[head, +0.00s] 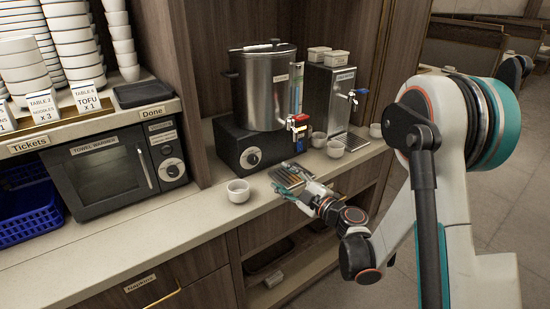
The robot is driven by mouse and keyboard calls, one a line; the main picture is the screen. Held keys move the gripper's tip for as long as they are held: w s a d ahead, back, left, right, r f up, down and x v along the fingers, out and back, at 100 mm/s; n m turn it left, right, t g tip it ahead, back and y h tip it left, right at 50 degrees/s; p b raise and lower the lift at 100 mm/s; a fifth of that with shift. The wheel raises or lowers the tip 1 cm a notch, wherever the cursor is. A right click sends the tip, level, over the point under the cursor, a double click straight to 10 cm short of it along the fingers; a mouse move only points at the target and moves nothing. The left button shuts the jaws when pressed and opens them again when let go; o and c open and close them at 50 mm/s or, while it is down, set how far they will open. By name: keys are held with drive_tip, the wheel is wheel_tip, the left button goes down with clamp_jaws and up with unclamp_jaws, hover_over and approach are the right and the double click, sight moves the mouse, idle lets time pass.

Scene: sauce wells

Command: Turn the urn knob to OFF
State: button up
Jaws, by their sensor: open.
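The urn (265,90) is a tall steel pot with a lid and a red-handled tap (298,121). It stands on a black base (228,147) on the counter. The urn knob (251,158) is a round dial on the front of that base; its marks are too small to read. My gripper (280,189) is open and empty, low over the counter by the metal drip tray (291,175). It is in front of and to the right of the knob, apart from it.
A white cup (238,191) stands left of my gripper, below the knob. More cups (335,149) stand by the steel dispenser (335,95) with a blue tap at right. A towel warmer (105,168) is at left. The counter between warmer and cup is clear.

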drive_tip(key=f, duration=0.1)
approach(255, 161)
drive_tip(key=x, duration=0.7)
drive_tip(key=shift+d+f+p, duration=0.1)
drive_tip(key=shift+f+p, duration=0.05)
drive_tip(key=shift+p, duration=0.2)
drive_tip(key=shift+w+a, duration=0.35)
drive_tip(key=shift+w, duration=0.2)
drive_tip(key=c, duration=1.1)
